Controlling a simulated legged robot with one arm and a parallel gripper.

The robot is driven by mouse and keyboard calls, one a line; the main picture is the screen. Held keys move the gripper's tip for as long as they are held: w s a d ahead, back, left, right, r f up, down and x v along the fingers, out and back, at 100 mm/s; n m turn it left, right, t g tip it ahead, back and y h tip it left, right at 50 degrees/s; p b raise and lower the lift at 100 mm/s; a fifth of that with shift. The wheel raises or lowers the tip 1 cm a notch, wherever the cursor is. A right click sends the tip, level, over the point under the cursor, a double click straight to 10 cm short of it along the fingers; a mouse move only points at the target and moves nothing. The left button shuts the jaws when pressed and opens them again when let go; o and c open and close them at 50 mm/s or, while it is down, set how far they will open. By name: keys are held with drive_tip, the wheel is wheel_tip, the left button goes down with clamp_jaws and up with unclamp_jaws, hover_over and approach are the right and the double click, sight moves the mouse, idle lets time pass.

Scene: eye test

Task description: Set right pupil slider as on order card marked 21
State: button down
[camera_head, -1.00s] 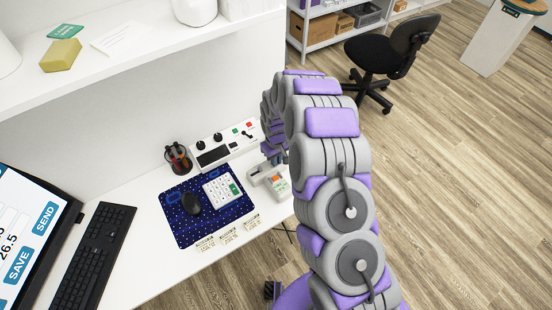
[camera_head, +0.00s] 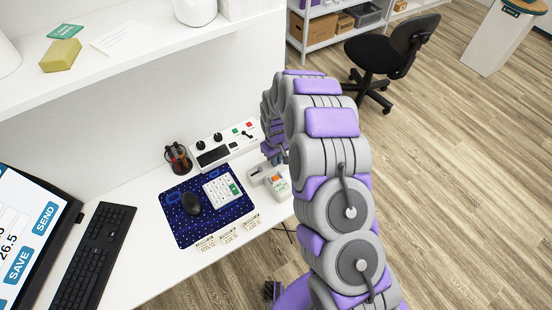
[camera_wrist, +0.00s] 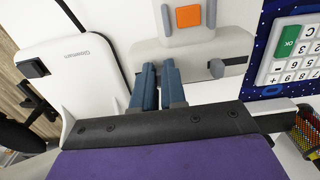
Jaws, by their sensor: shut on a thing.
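A grey pupil-distance device (camera_wrist: 200,50) lies on the desk, with an orange button (camera_wrist: 188,16) on its raised part. A dark slider knob (camera_wrist: 217,68) sticks out of its bar on the right of the wrist view. My gripper (camera_wrist: 158,72) has its blue fingers close together at the left part of this bar. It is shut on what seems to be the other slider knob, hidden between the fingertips. In the head view the device (camera_head: 283,189) shows beside my arm's end. Several order cards (camera_head: 228,235) lie along the desk's front edge; their numbers are too small to read.
A white instrument (camera_wrist: 75,65) stands close left of my fingers in the wrist view. A blue mat (camera_head: 215,218) holds a calculator (camera_head: 222,189) and a mouse (camera_head: 191,203). A control box (camera_head: 225,144) and a pen cup (camera_head: 178,158) stand behind. A keyboard (camera_head: 92,258) lies left.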

drive_tip(key=shift+w+d+p, duration=0.4)
drive_tip(key=shift+w+d, duration=0.25)
drive_tip(key=shift+d, duration=0.2)
drive_tip(key=c, duration=1.2)
unclamp_jaws()
drive_tip(key=shift+o, duration=0.2)
drive_tip(key=shift+s+a, duration=0.1)
